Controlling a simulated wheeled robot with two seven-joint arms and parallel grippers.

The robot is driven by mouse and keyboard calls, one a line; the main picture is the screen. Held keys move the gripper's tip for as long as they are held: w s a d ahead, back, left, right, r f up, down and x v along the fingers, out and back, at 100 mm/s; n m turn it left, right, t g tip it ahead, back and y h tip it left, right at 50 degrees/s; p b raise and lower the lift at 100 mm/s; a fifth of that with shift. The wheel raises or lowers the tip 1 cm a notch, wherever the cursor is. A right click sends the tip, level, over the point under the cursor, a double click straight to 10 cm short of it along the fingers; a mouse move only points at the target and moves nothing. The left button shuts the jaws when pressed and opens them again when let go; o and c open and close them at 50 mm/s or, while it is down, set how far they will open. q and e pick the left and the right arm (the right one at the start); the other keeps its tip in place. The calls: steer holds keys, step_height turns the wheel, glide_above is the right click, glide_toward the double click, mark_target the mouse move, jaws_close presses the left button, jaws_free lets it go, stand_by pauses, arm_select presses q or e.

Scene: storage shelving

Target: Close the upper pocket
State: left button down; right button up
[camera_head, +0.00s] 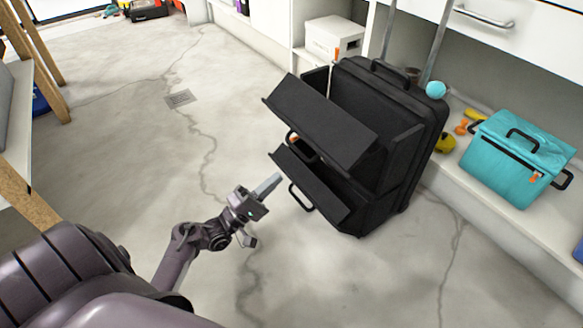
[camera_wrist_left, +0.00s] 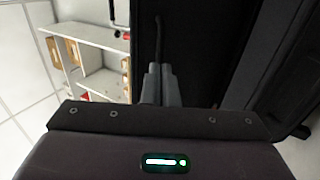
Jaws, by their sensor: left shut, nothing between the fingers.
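A black suitcase (camera_head: 403,110) with a telescopic handle stands upright on the floor. Its upper pocket (camera_head: 318,118) is open, with the flap tilted outward to the left. Its lower pocket (camera_head: 312,188) also hangs open below it. My left gripper (camera_head: 272,183) is shut and empty, just left of the lower pocket's flap and below the upper pocket. In the left wrist view the closed fingers (camera_wrist_left: 160,85) point toward a dark surface, with black panels around them. I cannot tell whether they touch it. My right gripper is not in view.
A low white shelf at the right holds a teal bag (camera_head: 515,160), a cyan ball (camera_head: 435,90) and small yellow and orange items. A white box (camera_head: 333,38) sits behind the suitcase. A wooden-legged rack (camera_head: 35,60) stands far left. The cracked floor between is clear.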

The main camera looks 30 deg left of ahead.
arm_select(q)
steer(key=b+x, duration=0.2)
steer(key=x, duration=0.4)
steer(key=shift+w+r, duration=0.1)
steer(key=shift+r, duration=0.05)
